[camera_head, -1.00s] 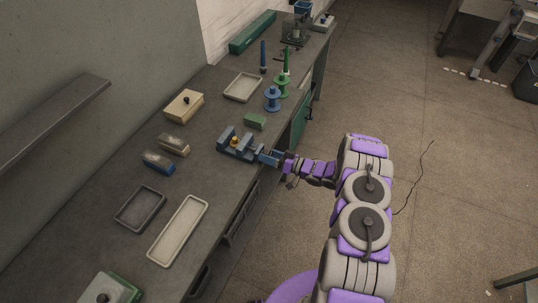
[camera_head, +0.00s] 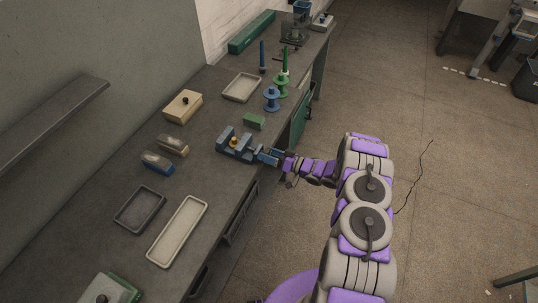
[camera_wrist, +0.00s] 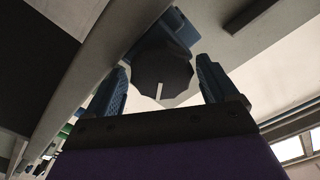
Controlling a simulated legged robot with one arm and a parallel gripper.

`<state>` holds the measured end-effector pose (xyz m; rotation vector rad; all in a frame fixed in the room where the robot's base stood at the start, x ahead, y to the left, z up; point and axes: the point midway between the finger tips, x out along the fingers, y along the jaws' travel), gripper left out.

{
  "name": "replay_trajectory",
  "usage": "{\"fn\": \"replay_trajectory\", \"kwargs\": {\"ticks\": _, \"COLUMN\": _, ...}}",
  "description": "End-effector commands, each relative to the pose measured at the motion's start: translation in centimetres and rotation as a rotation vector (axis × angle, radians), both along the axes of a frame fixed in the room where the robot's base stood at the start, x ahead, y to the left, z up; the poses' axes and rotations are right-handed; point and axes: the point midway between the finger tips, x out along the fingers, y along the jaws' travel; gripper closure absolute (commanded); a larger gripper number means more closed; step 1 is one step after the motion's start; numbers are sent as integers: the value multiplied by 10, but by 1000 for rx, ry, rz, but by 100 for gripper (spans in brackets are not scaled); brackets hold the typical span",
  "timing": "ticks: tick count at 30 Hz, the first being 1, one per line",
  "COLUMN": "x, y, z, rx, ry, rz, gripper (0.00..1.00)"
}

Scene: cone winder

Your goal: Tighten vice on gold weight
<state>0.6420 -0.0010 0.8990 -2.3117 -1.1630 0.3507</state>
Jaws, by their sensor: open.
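The blue vice (camera_head: 226,145) sits near the front edge of the workbench in the head view. The small gold weight (camera_head: 234,141) sits between its jaws; whether they touch it I cannot tell. My gripper (camera_head: 273,157) is at the front end of the vice, over the bench edge. In the wrist view, the open fingers of my gripper (camera_wrist: 160,84) stand on either side of a dark, many-sided knob (camera_wrist: 162,68) with a pale line on it. A gap shows between knob and fingers. Part of the blue vice (camera_wrist: 172,30) shows behind the knob. The gold weight is hidden there.
A green block (camera_head: 254,121) and a blue spool (camera_head: 272,98) stand beyond the vice. Two brushes (camera_head: 158,162) and a long pale tray (camera_head: 178,231) lie on the nearer left. Bare bench (camera_head: 205,165) lies left of the vice. The floor at right is open.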

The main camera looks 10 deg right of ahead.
Motion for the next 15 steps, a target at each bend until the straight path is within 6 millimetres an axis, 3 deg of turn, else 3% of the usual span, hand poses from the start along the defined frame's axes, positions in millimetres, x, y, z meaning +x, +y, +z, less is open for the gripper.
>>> {"fn": "replay_trajectory", "kwargs": {"ticks": 8, "x": -2, "y": 1, "z": -3, "rx": -11, "ry": -8, "rz": 3, "gripper": 13}}
{"fn": "replay_trajectory", "kwargs": {"ticks": 15, "x": -2, "y": 2, "z": -4, "rx": -116, "ry": -149, "rz": 3, "gripper": 13}}
